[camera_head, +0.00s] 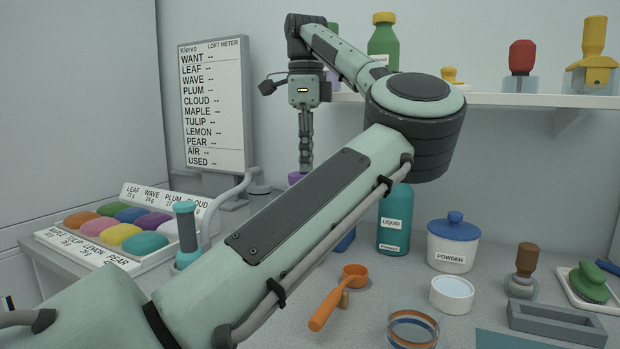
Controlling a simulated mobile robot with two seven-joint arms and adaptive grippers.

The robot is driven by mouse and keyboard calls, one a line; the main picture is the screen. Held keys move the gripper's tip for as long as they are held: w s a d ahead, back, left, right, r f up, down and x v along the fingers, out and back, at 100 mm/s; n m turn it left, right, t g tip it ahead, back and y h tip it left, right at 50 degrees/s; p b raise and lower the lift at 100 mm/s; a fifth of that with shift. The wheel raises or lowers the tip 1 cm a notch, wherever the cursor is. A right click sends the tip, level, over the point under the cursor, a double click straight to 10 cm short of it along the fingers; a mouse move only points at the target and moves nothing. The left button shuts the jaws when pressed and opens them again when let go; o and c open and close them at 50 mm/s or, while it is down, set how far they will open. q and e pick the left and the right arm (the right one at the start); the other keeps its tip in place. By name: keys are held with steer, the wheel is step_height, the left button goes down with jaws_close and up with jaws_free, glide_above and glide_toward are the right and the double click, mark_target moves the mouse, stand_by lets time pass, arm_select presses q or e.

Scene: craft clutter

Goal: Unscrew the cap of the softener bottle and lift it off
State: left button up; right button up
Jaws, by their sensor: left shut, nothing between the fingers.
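My left arm crosses the view from the lower left, and its gripper (306,168) hangs pointing down in the middle left. Its fingers are shut with nothing between them. A small purple piece (295,178) shows at the fingertips, just to their left; it may be the softener bottle's cap. I cannot tell whether the fingers touch it. My forearm hides what is below it. A blue piece (345,241) shows beyond the forearm's lower edge; I cannot tell whether it belongs to the same thing. No softener label is readable. My right gripper is not in view.
A teal bottle (394,230) labelled LIQUID and a white POWDER jar (453,246) stand right of the forearm. A shelf (500,99) runs above; coloured blocks (117,236) sit left.

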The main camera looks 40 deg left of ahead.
arm_select(q)
steer(key=o, duration=0.5)
steer(key=shift+s+a+f, duration=0.1)
steer(key=shift+a+f, duration=0.05)
steer(key=shift+f, duration=0.4)
steer(key=shift+o, duration=0.7)
steer(key=shift+a+f, duration=0.1)
steer(key=shift+w+r, duration=0.2)
steer(key=shift+r, duration=0.15)
step_height(320, 180, up, 12)
